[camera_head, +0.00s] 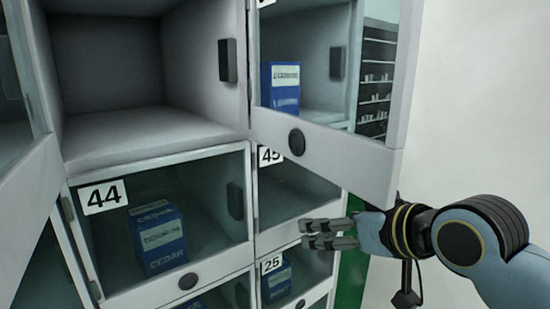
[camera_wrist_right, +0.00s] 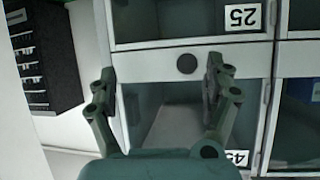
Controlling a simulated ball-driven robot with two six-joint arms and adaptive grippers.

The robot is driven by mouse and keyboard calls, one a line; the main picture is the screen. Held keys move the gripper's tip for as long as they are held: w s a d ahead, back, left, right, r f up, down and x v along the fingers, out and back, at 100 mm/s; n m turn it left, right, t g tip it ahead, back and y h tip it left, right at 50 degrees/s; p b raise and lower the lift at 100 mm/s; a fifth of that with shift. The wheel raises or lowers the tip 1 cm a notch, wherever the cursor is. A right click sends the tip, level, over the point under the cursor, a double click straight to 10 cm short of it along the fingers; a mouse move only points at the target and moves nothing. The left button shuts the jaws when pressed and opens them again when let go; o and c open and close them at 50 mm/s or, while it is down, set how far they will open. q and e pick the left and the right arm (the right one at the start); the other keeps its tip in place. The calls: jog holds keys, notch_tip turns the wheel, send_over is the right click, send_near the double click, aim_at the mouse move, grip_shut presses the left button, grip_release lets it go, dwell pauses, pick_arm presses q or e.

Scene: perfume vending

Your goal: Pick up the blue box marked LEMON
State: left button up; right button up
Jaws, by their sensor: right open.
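A blue box (camera_head: 280,88) with a pale label stands in the upper right compartment and shows through a clear door panel. I cannot read its label surely. Another blue box (camera_head: 158,239), marked CEDAR, stands behind the door numbered 44. A third blue box (camera_head: 277,281) stands in compartment 25, its marking too small to read. My right gripper (camera_head: 309,234) is open and empty in front of compartment 45, below the upper right door. In the right wrist view its two fingers (camera_wrist_right: 161,80) stand wide apart. My left gripper is not in view.
The upper right door (camera_head: 340,152) juts out above my right gripper, with a round dark knob (camera_head: 297,142). Compartment 45 (camera_wrist_right: 175,128) looks empty. The upper left compartment (camera_head: 150,124) is empty. A dark shelf unit (camera_wrist_right: 48,58) stands beyond; a white wall (camera_head: 470,100) lies right.

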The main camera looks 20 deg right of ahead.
jog(key=a+r+n+t+y+p, duration=0.1)
jog(key=a+r+t+y, duration=0.1)
jog(key=r, duration=1)
jog(key=a+r+n+t+y+p, duration=0.1)
jog(key=a+r+t, duration=0.15)
jog(key=r, duration=0.95)
jog(key=b+x, duration=0.4)
jog(key=x, duration=0.6)
jog(key=shift+w, duration=0.3)
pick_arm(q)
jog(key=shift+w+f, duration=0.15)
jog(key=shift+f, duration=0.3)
pick_arm(e)
jog(key=shift+s, duration=0.1)
jog(key=c, duration=1.3)
